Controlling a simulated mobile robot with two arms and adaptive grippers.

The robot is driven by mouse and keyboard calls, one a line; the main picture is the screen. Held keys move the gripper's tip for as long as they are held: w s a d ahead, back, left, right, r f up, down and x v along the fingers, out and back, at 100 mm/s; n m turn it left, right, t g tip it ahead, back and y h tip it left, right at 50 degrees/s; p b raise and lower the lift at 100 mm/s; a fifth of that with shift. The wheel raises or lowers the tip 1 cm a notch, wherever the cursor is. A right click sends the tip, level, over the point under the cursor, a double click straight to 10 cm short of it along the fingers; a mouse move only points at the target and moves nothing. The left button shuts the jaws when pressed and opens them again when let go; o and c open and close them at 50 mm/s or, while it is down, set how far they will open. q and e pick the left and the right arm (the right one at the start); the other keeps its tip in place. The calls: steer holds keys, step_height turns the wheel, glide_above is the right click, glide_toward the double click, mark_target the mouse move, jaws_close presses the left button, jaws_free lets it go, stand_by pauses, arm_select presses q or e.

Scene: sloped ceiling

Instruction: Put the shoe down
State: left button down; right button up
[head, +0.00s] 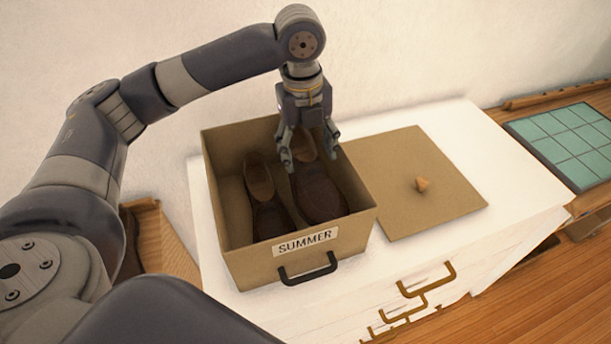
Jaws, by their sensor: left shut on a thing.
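A brown box (240,262) labelled "SUMMER" stands open on a white dresser. Two dark brown shoes are inside it, side by side. The left shoe (259,182) lies along the box's left part. The right shoe (319,196) is under my left gripper (309,158), which reaches down into the box from above. The gripper's fingers are around the upper part of the right shoe and shut on it. Whether that shoe's sole touches the box floor is hidden. My right gripper is not in view.
A green tiled panel (570,145) is at the far right. A wooden box (165,240) stands left of the dresser.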

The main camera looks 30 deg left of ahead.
mark_target(308, 161)
arm_select(q)
steer(key=f, duration=0.3)
steer(key=shift+w+a+f, duration=0.1)
steer(key=shift+w+f, duration=0.1)
steer(key=shift+f, duration=0.15)
step_height(308, 161, down, 2)
steer(key=shift+f+p, duration=0.1)
steer(key=shift+p, duration=0.2)
step_height(308, 161, down, 2)
steer(key=shift+f, duration=0.45)
steer(key=shift+s, duration=0.1)
steer(key=c, duration=0.6)
jaws_free()
steer(key=shift+f, duration=0.1)
steer(key=r, duration=0.4)
steer(key=r+b, duration=0.1)
steer(key=r, duration=0.7)
steer(key=shift+s+a+r, duration=0.1)
steer(key=shift+s+a, duration=0.05)
steer(key=shift+s, duration=0.1)
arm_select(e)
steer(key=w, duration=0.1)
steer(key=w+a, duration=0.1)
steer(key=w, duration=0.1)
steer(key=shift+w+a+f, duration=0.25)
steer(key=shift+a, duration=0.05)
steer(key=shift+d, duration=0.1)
